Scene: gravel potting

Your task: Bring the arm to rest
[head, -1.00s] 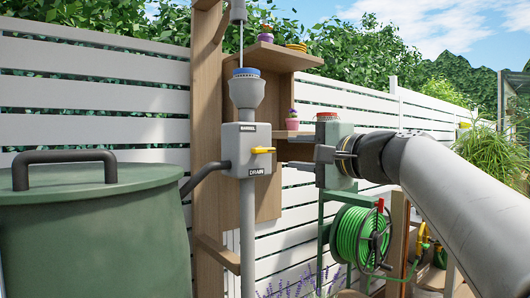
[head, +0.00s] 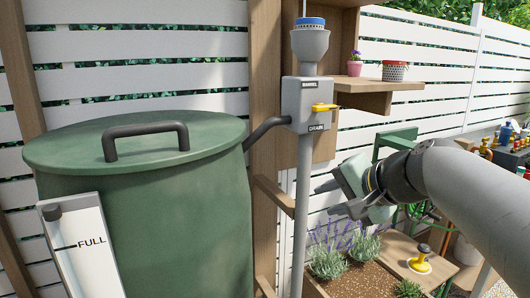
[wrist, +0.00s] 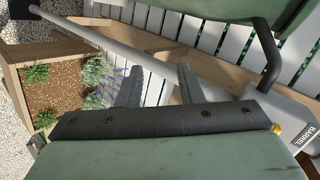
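My gripper (head: 322,200) is in the middle of the head view, at the end of my grey arm that comes in from the right. It points left, in front of the fence, to the right of the grey downpipe and below the diverter box. In the wrist view its two dark fingers (wrist: 160,88) stand apart with nothing between them. It looks clear of everything around it, though its exact distance from the pipe is hard to tell.
A green lidded barrel (head: 165,215) with a FULL gauge (head: 80,243) stands left. The diverter box (head: 306,104) has a yellow lever (head: 325,107). A shelf (head: 375,84) holds two small pots. Below are a wooden planter with lavender (head: 335,238) and a yellow-black tool (head: 421,258).

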